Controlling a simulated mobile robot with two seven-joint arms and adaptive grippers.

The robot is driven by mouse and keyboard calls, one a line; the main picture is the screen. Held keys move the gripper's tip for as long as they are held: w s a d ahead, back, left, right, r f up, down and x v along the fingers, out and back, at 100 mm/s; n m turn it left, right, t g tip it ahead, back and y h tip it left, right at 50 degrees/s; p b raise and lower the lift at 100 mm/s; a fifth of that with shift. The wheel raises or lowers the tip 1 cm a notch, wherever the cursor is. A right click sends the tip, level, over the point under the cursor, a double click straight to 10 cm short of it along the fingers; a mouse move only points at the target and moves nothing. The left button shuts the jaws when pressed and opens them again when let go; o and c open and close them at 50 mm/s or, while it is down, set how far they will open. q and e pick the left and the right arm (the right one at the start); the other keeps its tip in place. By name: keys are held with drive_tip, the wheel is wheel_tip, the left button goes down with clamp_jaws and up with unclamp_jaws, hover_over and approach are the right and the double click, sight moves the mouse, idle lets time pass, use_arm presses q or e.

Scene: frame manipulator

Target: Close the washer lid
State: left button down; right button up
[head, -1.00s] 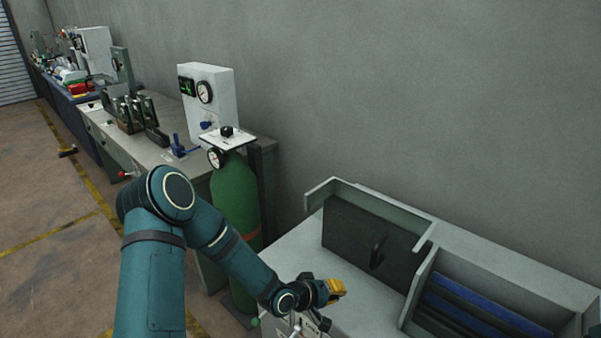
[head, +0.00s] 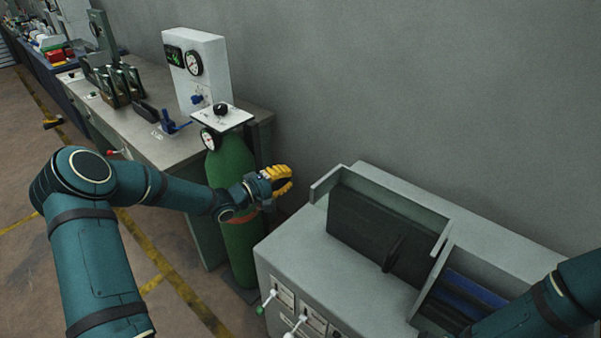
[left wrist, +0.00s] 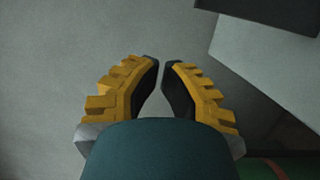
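The washer looks to be the grey cabinet (head: 300,245) at the lower right of the head view. A dark panel with a dark upright handle (head: 393,254) is set in its top and looks like the lid (head: 365,225). I cannot tell its exact angle. My left gripper (head: 287,179) is in the air left of the washer, in front of the green cylinder, apart from the lid. In the left wrist view its yellow fingers (left wrist: 162,66) nearly meet, with nothing between them. My right arm enters at the lower right; its gripper is out of view.
A green gas cylinder (head: 233,240) stands between the washer and a workbench (head: 150,145) with gauges and fixtures. A bin with blue slats (head: 480,290) is right of the lid. The grey wall (head: 420,90) stands close behind.

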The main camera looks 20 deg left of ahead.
use_arm(q)
drive_tip(key=w+d, duration=0.6)
drive_tip(key=d, duration=0.3)
use_arm(e)
drive_tip(key=shift+d+r, duration=0.1)
drive_tip(key=shift+r, duration=0.1)
use_arm(q)
drive_tip(key=shift+s, duration=0.1)
